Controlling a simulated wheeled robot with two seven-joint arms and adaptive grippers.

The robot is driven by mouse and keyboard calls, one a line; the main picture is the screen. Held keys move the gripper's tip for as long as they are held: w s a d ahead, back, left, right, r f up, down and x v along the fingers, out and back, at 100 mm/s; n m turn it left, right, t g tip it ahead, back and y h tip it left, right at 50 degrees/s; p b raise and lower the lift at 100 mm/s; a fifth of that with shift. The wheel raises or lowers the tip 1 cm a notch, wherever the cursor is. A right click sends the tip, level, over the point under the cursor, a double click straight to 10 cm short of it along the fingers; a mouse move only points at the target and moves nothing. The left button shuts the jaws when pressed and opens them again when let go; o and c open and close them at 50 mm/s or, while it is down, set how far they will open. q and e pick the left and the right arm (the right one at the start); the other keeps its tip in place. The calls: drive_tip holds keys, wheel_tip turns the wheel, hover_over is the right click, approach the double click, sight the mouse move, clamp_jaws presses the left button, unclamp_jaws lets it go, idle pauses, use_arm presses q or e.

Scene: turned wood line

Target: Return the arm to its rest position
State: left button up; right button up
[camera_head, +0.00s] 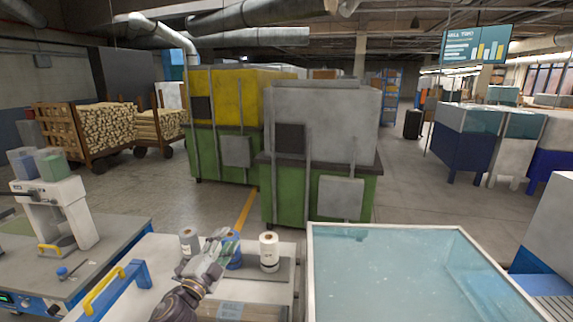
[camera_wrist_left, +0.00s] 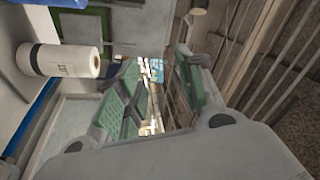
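My left arm comes in low at the left centre of the head view. Its gripper (camera_head: 224,246) is over the white bench, in front of the blue roll (camera_head: 235,262), which it partly covers. In the left wrist view the two green-padded fingers (camera_wrist_left: 160,88) stand apart with only background between them, so the gripper is open and empty. A white roll (camera_head: 268,251) stands upright to the right of the gripper; it also shows in the wrist view (camera_wrist_left: 62,60). Whether the gripper touches the blue roll cannot be told. My right gripper is not in view.
A grey roll (camera_head: 189,241) stands left of the gripper. A blue frame with a yellow handle (camera_head: 101,289) is on the bench's left. A glass-topped case (camera_head: 425,270) stands close on the right. A white machine (camera_head: 62,212) stands at the left. Green bins are behind.

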use_arm(q)
drive_tip(key=s+a+f+n+g+y, duration=0.2)
drive_tip(key=s+f+n+g, duration=0.1)
drive_tip(key=s+f, duration=0.3)
drive_tip(key=s+a+f+n+g+y, duration=0.1)
drive_tip(key=s+f+n+g+y, duration=0.1)
drive_tip(key=s+f+n+g, duration=0.2)
drive_tip(key=s+a+f+n+g+y, duration=0.2)
drive_tip(key=s+f+n+g, duration=0.2)
drive_tip(key=s+f, duration=0.6)
drive_tip(key=shift+a+f+n+y, duration=0.2)
drive_tip(key=shift+a+n+y, duration=0.2)
drive_tip(key=shift+n, duration=0.6)
drive_tip(key=s+d+f+n+g+h, duration=0.1)
drive_tip(key=s+f+g, duration=0.1)
drive_tip(key=s, duration=0.4)
drive_tip(key=s+d+f+g, duration=0.1)
drive_tip(key=s+g, duration=0.2)
drive_tip(key=s, duration=0.3)
wheel_tip(320, 180, down, 34)
drive_tip(key=s+g, duration=0.1)
drive_tip(key=s, duration=0.2)
drive_tip(key=s+a+f, duration=0.2)
drive_tip(key=s+f, duration=0.7)
drive_tip(key=s, duration=0.1)
drive_tip(key=s+a+f+g, duration=0.1)
drive_tip(key=s+a+f, duration=0.1)
drive_tip(key=s+f, duration=0.8)
drive_tip(key=shift+s+a, duration=0.25)
drive_tip(key=shift+s, duration=0.5)
